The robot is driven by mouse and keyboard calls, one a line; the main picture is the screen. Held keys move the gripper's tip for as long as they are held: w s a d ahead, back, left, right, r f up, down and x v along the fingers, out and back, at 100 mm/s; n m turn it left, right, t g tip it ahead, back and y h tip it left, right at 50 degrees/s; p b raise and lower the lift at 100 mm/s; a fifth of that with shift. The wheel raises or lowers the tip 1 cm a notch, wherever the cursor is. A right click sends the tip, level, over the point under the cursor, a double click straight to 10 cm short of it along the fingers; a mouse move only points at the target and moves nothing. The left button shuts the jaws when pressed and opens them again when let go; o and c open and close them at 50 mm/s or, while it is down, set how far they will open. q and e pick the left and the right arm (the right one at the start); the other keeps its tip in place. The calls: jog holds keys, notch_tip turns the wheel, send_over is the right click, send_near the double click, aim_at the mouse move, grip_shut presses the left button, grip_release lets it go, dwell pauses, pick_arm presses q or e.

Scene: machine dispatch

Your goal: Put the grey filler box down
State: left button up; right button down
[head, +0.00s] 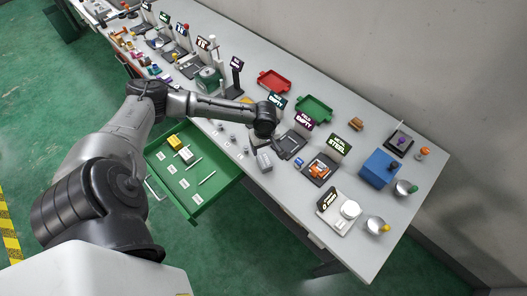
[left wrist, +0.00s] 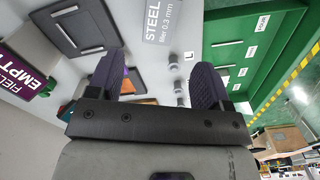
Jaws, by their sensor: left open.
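The grey filler box (head: 264,160) stands on the grey table (head: 340,245) near its front edge, just in front of my left gripper. In the left wrist view its pale face, marked STEEL filler 0.3 mm (left wrist: 163,25), fills the top middle and is cut off by the frame. My left gripper (head: 263,138) is open. Its two dark fingers are spread wide in the left wrist view (left wrist: 157,75), with nothing held between them. The box lies beyond the fingertips and looks apart from them. My right gripper is not in view.
A green drawer (head: 222,199) stands open below the table, holding a yellow box (head: 174,141) and other small items. Small metal cylinders (head: 232,138) stand left of the box. Dark signed trays (head: 290,146), an orange part (head: 318,170) and a blue box (head: 380,168) lie rightward.

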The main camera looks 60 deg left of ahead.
pick_arm(q)
jog(key=s+d+f+m+t+h, duration=0.1)
jog(key=s+d+m, duration=0.25)
jog(key=d, duration=0.45)
jog(key=s+d+f+m, duration=0.1)
jog(key=s+d+m, duration=0.1)
jog(key=d+m, duration=0.4)
jog(key=s+d+f+m+t+h, duration=0.1)
jog(key=s+d+f+m, duration=0.2)
jog(key=d, duration=0.6)
jog(key=s+d+r+m+t+y, duration=0.1)
jog(key=s+r+m, duration=0.5)
jog(key=s, duration=0.3)
jog(key=shift+r+t+y, duration=0.3)
jog(key=shift+y, duration=0.1)
jog(key=shift+s, duration=0.15)
